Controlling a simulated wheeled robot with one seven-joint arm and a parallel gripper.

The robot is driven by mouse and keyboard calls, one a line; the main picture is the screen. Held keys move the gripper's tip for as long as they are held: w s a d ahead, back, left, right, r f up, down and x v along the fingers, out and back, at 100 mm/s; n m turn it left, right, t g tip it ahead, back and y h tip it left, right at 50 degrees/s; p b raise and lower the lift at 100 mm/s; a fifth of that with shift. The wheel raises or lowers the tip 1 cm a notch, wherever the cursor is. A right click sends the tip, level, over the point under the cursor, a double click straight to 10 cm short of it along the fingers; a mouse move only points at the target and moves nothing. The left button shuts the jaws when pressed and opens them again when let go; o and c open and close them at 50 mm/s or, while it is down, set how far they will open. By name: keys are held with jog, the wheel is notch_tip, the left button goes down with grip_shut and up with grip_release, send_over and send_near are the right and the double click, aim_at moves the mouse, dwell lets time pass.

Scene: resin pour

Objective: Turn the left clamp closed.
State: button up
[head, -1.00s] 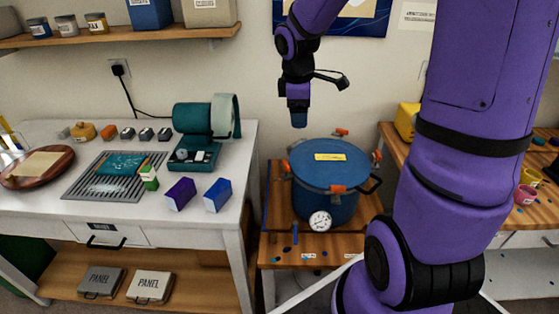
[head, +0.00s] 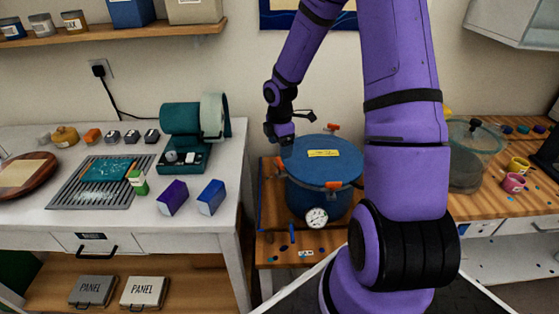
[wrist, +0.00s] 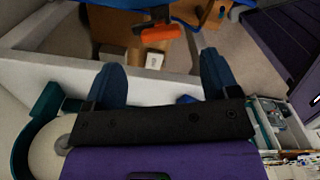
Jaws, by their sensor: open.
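The blue pressure pot (head: 318,202) stands on a low wooden table, its lid closed, with a yellow label on top. Orange clamps show at the lid's back (head: 332,127) and front (head: 338,185). In the wrist view, an orange clamp handle (wrist: 160,33) lies just beyond and between the two spread fingertips (wrist: 160,62). The fingers are open and appear apart from the handle. The pot's blue edge (wrist: 130,3) shows at the top.
A white bench (head: 150,220) on the left holds a teal machine (head: 180,120), purple and blue boxes, and a drain grid. A gauge (head: 316,217) sits on the pot's front. A wooden counter on the right carries a clear container (head: 472,150) and cups.

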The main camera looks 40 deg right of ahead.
aim_at(280, 161)
notch_tip(280, 161, down, 6)
jog(key=shift+f, duration=0.25)
jog(key=c, duration=0.9)
